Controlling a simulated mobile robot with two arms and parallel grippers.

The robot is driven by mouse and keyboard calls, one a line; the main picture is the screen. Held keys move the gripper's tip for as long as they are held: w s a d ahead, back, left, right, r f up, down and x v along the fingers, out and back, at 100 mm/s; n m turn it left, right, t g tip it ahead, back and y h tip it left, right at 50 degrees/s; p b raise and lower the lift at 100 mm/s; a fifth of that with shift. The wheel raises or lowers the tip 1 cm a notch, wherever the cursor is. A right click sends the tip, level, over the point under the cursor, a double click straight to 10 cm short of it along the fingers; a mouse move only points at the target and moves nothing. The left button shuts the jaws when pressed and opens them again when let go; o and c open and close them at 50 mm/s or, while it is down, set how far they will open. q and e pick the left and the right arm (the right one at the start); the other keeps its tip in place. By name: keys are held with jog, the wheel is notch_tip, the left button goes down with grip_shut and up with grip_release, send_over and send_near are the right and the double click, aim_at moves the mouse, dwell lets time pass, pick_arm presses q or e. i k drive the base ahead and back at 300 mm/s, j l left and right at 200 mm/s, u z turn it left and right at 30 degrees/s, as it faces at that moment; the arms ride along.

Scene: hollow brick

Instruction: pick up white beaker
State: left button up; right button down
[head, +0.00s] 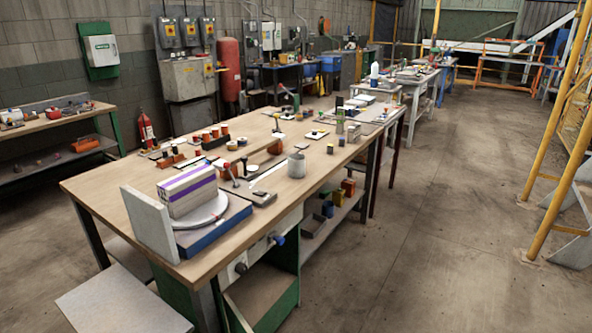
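No thing in the head view is clearly a white beaker. A light grey cylindrical cup (297,165) stands upright on the near wooden workbench (120,183), close to its right edge. A small white bottle-like thing (375,70) stands on a bench farther back, too small to make out well. Neither of my grippers shows in the view.
A striped block (187,190) sits on a round plate over a blue base (215,230) at the bench's near end, beside an upright grey slab (148,224). Many small items crowd the bench behind. The concrete floor (430,220) to the right is clear. Yellow posts (555,170) stand far right.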

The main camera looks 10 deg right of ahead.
aim_at(296, 162)
jog(key=l, duration=0.55)
jog(key=i+l+u, duration=0.1)
jog(key=l+u, duration=0.25)
jog(key=l, duration=0.85)
jog(key=l+u, duration=0.35)
jog(key=l, duration=0.85)
